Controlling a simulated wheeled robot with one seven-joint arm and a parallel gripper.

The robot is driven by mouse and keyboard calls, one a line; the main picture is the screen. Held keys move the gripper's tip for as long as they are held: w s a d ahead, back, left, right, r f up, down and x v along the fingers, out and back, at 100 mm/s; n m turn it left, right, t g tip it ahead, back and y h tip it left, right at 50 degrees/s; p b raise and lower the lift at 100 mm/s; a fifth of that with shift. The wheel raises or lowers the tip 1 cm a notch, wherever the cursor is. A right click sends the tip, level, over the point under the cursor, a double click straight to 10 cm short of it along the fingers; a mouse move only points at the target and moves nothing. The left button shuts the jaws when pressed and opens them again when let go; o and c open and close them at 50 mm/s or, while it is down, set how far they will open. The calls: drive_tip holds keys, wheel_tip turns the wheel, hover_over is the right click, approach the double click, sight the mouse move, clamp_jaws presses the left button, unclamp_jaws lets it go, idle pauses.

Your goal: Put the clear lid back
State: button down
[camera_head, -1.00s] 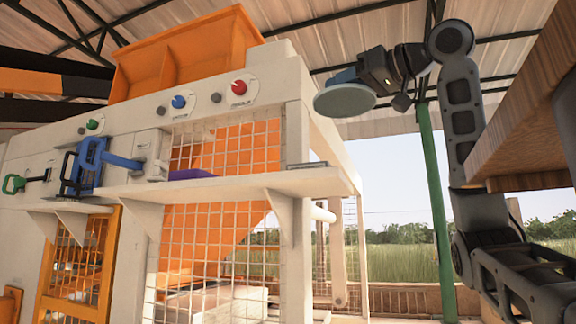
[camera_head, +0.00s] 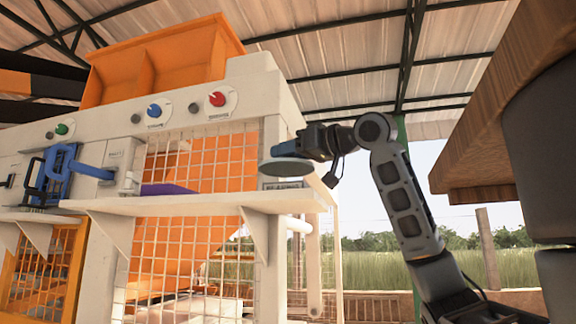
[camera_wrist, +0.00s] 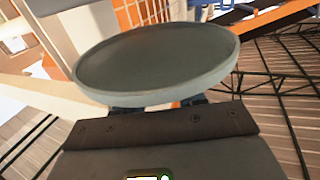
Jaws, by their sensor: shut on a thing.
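A round grey-green disc (camera_head: 288,168), apparently the lid, is held roughly level by my gripper (camera_head: 294,151). It looks cloudy rather than clear. In the wrist view the disc (camera_wrist: 157,62) fills the upper middle, with the dark fingers (camera_wrist: 160,104) shut at its near edge and mostly hidden behind it. In the head view the disc appears above the right end of the machine's white shelf (camera_head: 205,203), in front of the corner post. I cannot tell its exact gap to the shelf. No matching container is clearly visible.
The white machine has red (camera_head: 217,99), blue (camera_head: 153,111) and green (camera_head: 62,129) knobs and a blue lever (camera_head: 62,165). A purple object (camera_head: 165,189) lies on the shelf. A wooden top (camera_head: 480,130) overhangs at right.

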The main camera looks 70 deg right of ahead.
sight(288, 167)
drive_tip(key=shift+f, duration=1.65)
drive_tip(key=shift+f, duration=0.15)
drive_tip(key=c, duration=0.7)
unclamp_jaws()
drive_tip(key=shift+o, duration=0.2)
drive_tip(key=b+v, duration=0.2)
drive_tip(key=v, duration=1)
drive_tip(key=shift+s, duration=0.1)
